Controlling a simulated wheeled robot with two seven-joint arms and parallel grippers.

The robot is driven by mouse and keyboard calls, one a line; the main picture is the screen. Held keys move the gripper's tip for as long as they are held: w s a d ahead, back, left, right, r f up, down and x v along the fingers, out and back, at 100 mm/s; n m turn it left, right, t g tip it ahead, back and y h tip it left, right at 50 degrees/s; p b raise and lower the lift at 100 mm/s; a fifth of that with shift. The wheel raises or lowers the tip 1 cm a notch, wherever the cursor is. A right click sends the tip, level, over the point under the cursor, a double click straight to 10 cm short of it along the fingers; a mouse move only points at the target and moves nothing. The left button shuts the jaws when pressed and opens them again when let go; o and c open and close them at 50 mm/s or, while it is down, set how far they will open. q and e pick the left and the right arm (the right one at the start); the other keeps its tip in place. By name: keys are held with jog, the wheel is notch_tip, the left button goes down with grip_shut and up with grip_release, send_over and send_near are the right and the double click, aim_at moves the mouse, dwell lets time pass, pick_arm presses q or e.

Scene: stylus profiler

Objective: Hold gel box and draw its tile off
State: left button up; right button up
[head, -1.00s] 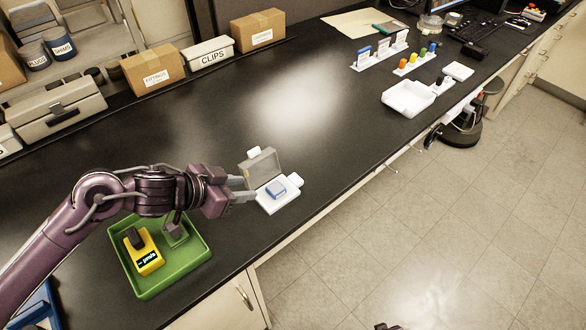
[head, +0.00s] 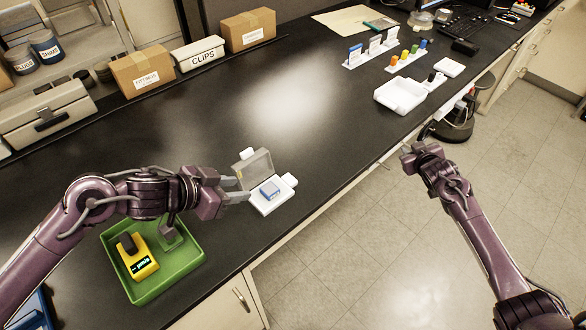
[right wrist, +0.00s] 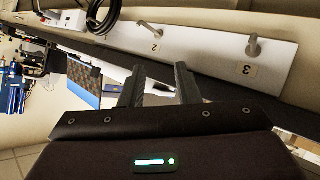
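The gel box is a small white tray (head: 268,209) with its clear lid (head: 254,166) standing open, on the black bench near its front edge. My right gripper (head: 412,153) is empty, beyond the bench's front edge and well right of the box. In the right wrist view its two fingers (right wrist: 160,85) stand apart.
A green tray (head: 197,255) with a yellow device (head: 138,262) stands left of the box. A white tray (head: 400,97) and several small racked items are farther right. The middle bench is clear.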

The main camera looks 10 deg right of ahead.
aim_at(292, 189)
notch_tip(292, 189, up, 7)
jog(key=w+a+t, duration=0.1)
jog(key=w+a, duration=0.1)
jog(key=w, duration=0.1)
jog(key=s+a+y, duration=0.2)
jog(key=a, duration=0.4)
jog(key=s+a+n+y, duration=0.1)
jog(key=a+y, duration=0.1)
jog(key=a, duration=0.5)
jog(key=s+a+n+y, duration=0.1)
jog(key=s+a, duration=0.1)
jog(key=a, duration=0.5)
jog(key=shift+s+r+g+y, duration=0.3)
jog(key=shift+y, duration=0.1)
jog(key=s+a+y, duration=0.1)
jog(key=s+a, duration=0.2)
jog(key=a, duration=0.2)
jog(key=s+a+r+n+g+y, duration=0.1)
jog(key=s+a, duration=0.2)
jog(key=a, duration=0.2)
jog(key=s+a+r+g+y, duration=0.1)
jog(key=s+a, duration=0.2)
jog(key=a, duration=0.2)
jog(key=shift+s+r+n+y, duration=0.15)
jog(key=shift+s+n+y, duration=0.15)
jog(key=shift+y, duration=0.1)
jog(key=shift+a, duration=0.3)
jog(key=x, duration=0.7)
jog(key=shift+w, duration=0.25)
jog(key=shift+c, duration=0.4)
